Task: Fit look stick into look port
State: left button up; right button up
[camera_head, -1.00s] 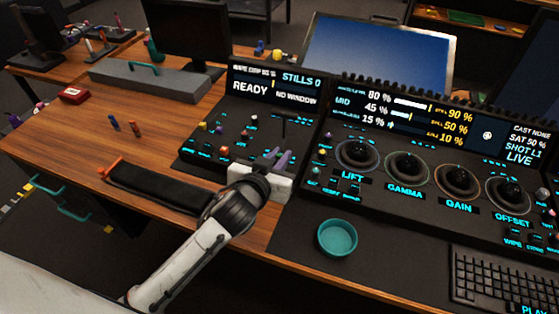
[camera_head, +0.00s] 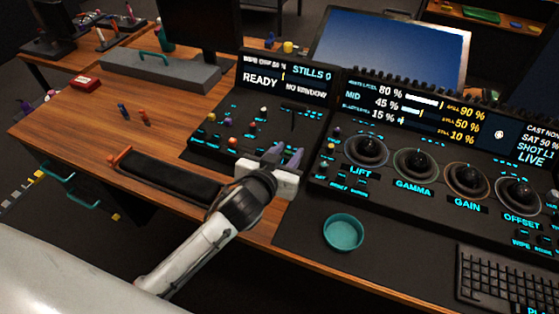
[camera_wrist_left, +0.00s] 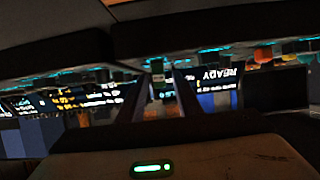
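My left gripper (camera_head: 285,155) hangs over the front right part of the left control panel (camera_head: 262,135), below its READY screen. The fingers also show in the left wrist view (camera_wrist_left: 160,92), with dark panel and glowing marks beyond. A blue stick (camera_head: 122,110) and an orange stick (camera_head: 145,117) are on the wooden desk, well left of the gripper; I cannot tell which is the look stick. The look port is too small or hidden to pick out. My right gripper is not in view.
A teal bowl (camera_head: 343,231) sits in front of the dial panel (camera_head: 395,190). A grey box with a teal handle (camera_head: 160,72) stands behind the sticks. Bare desk surrounds the sticks.

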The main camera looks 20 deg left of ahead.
pick_arm(q)
jog(key=v, duration=1.1)
jog(key=shift+s, duration=0.3)
jog(key=shift+a, duration=0.1)
jog(key=s+a+f+g, duration=0.1)
jog(key=s+f, duration=0.1)
jog(key=s+a+f+g, duration=0.1)
jog(key=s+f+g, duration=0.1)
jog(key=s, duration=0.1)
jog(key=s+a+f+g+y, duration=0.1)
jog(key=s+a+f, duration=0.1)
jog(key=shift+s+a+f+g, duration=0.1)
jog(key=shift+s+g, duration=0.05)
jog(key=shift+g, duration=0.15)
jog(key=s+a+f+m+g+h, duration=0.1)
jog(key=s+f+g, duration=0.15)
jog(key=s, duration=0.35)
jog(key=s+f+m+g, duration=0.1)
jog(key=s+f+g, duration=0.15)
jog(key=s, duration=0.35)
jog(key=w+d+f+t+h, duration=0.1)
jog(key=w+d+f+t, duration=0.1)
jog(key=f, duration=0.3)
jog(key=w+d+f+t+h, duration=0.1)
jog(key=w+d+f+t, duration=0.1)
jog(key=f, duration=0.4)
jog(key=shift+d+f+t, duration=0.25)
jog(key=shift+d+t, duration=0.05)
jog(key=shift+d, duration=0.15)
